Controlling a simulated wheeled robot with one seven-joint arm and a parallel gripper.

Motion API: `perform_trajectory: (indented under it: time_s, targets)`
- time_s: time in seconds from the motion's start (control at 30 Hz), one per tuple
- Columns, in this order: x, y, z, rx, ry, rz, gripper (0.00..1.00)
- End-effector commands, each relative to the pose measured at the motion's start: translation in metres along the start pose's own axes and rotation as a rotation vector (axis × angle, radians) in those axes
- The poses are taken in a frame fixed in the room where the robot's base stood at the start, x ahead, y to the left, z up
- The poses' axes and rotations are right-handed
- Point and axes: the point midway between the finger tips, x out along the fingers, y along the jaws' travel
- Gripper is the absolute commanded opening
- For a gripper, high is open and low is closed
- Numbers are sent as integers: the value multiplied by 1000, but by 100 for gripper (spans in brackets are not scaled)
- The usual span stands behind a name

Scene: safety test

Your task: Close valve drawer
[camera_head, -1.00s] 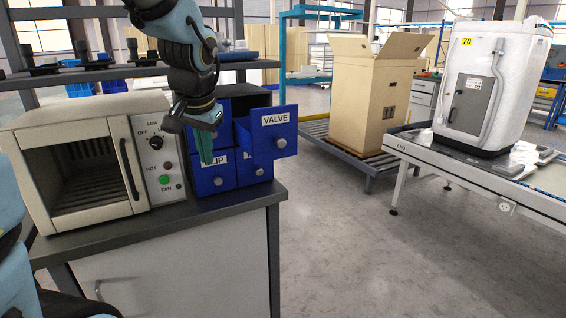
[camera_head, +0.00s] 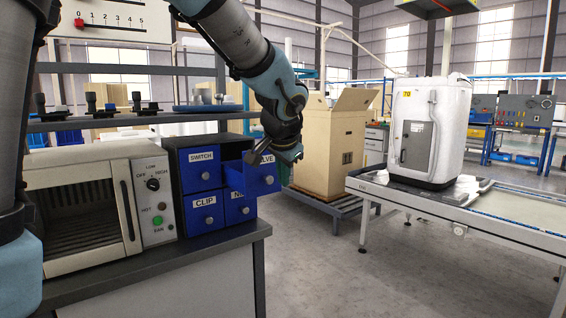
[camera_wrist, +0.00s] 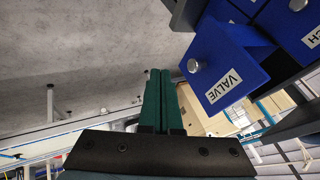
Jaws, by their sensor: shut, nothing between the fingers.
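The blue valve drawer (camera_head: 262,178), labelled VALVE, juts out of the top right of the drawer cabinet (camera_head: 172,190) in the head view. My wrist hides part of its front and label. In the wrist view the valve drawer (camera_wrist: 234,58) shows its label and round knob at the upper right. My gripper (camera_wrist: 160,72) has its two green fingers together, empty, beside the drawer front and apart from it in that view. In the head view my gripper (camera_head: 286,174) is at the right of the drawer, its fingers mostly hidden behind the wrist.
The switch drawer (camera_head: 201,176) and clip drawer (camera_head: 206,214) are shut. An oven (camera_head: 85,205) stands left of the cabinet on the bench (camera_head: 160,262). A cardboard box (camera_head: 330,150) and a conveyor (camera_head: 480,208) stand to the right, with open floor between bench and conveyor.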

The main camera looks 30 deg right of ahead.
Motion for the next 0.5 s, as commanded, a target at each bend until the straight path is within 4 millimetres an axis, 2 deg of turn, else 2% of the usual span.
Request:
perform_trajectory:
  time_s: [0.1,0.17,0.3,0.5]
  targets:
    - [22,-1,0,0,-3,1,0]
    - [22,-15,-1,-5,-3,-1,0]
    - [31,-29,-1,-3,-1,0,0]
    - [37,-36,0,-1,0,0,0]
